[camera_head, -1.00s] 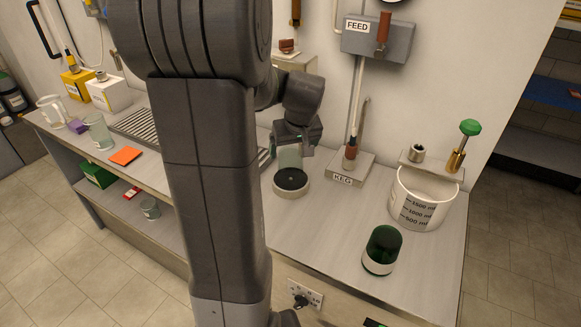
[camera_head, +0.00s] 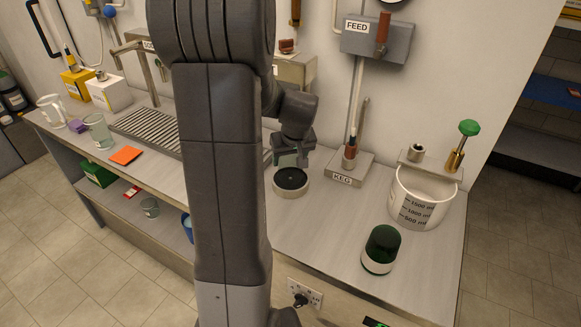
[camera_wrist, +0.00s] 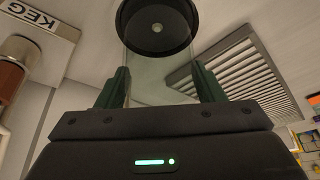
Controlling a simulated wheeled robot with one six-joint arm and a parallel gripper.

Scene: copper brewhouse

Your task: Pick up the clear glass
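A clear glass (camera_wrist: 160,75) is between the two dark green fingers of my gripper (camera_wrist: 160,90) in the wrist view. Its faint sides run from the fingers toward a round black-topped pad (camera_wrist: 158,25). In the head view the glass (camera_head: 288,161) shows as a pale patch under my gripper (camera_head: 291,153), over the same pad (camera_head: 291,190). The fingers stand apart, one on each side of the glass. I cannot tell whether they press on it, or whether its base rests on the pad.
A KEG tap block (camera_head: 350,170) stands just right of the pad. Further right are a white measuring bucket (camera_head: 418,205) and a dark green domed object (camera_head: 380,250). A slatted drip tray (camera_head: 150,130), an orange square (camera_head: 126,155) and another clear glass (camera_head: 98,132) are left.

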